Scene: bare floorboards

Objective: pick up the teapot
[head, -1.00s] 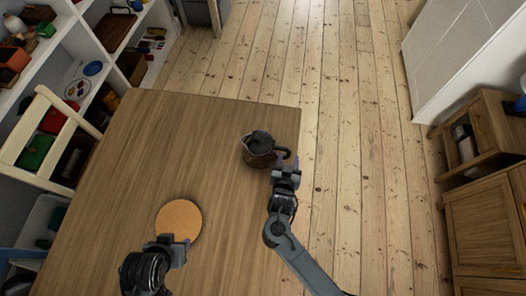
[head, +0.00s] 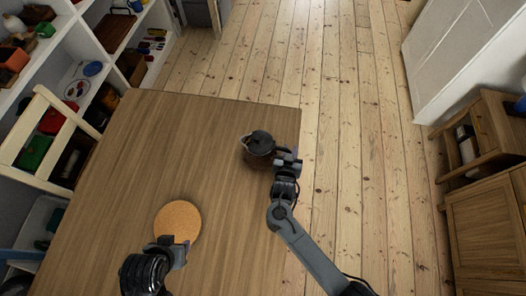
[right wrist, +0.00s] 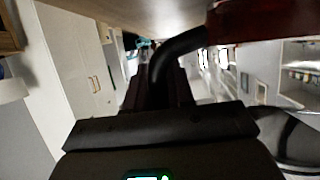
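The dark teapot (head: 259,143), with a black lid and a brownish body, stands upright on the wooden table near its right edge. My right gripper (head: 287,153) is at the handle side, right of the teapot, with its fingers apart. In the right wrist view, the black curved handle (right wrist: 178,47) runs down between the fingers (right wrist: 160,88), and part of the reddish-brown body (right wrist: 255,22) shows at top right. Whether the fingers touch the handle is hidden. My left gripper (head: 175,243) is low beside the cork mat; its finger gap is unclear.
A round cork mat (head: 177,221) lies on the table (head: 205,130) at the front left. A pale chair back (head: 45,125) stands at the table's left, before shelves. A wooden cabinet (head: 485,215) stands far right. The middle of the table is clear.

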